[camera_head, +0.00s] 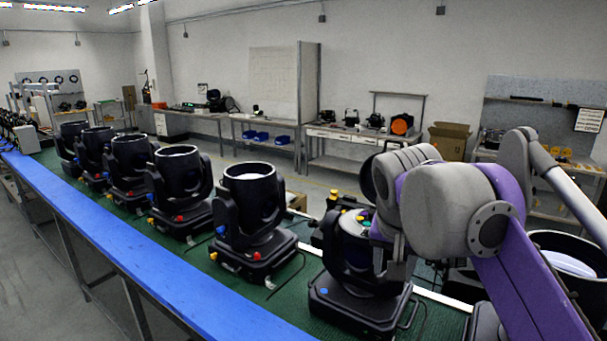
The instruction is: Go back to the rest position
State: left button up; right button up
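My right arm, grey and purple, comes in from the right. My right gripper (395,255) points down beside a black par can (345,265) on the line. I see it from behind and the side, and the wrist hides part of it, so whether it is open or shut, and whether it touches the can, cannot be told. The can stands upright on its base, with a pale top and small coloured parts. My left gripper is not in view.
Several black par cans, one nearby (250,215), stand in a row on the green conveyor (290,290) with a blue edge (130,240). Another can (570,255) shows at right, partly behind my arm. Workbenches (350,137) line the back wall. Grey floor is clear at lower left.

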jog(key=s+f+n, duration=0.1)
jog(key=s+f, duration=0.4)
jog(key=f, duration=0.5)
jog(key=s+d+f+n+t+y, duration=0.1)
jog(key=s+f+n, duration=0.1)
jog(key=s+f, duration=0.4)
jog(key=s+d+f+n+t, duration=0.1)
jog(key=s+f, duration=0.4)
jog(key=f, duration=0.9)
jog(key=shift+s+f+n+y, duration=0.3)
jog(key=shift+s+f+n, duration=0.05)
jog(key=shift+s+n, duration=0.05)
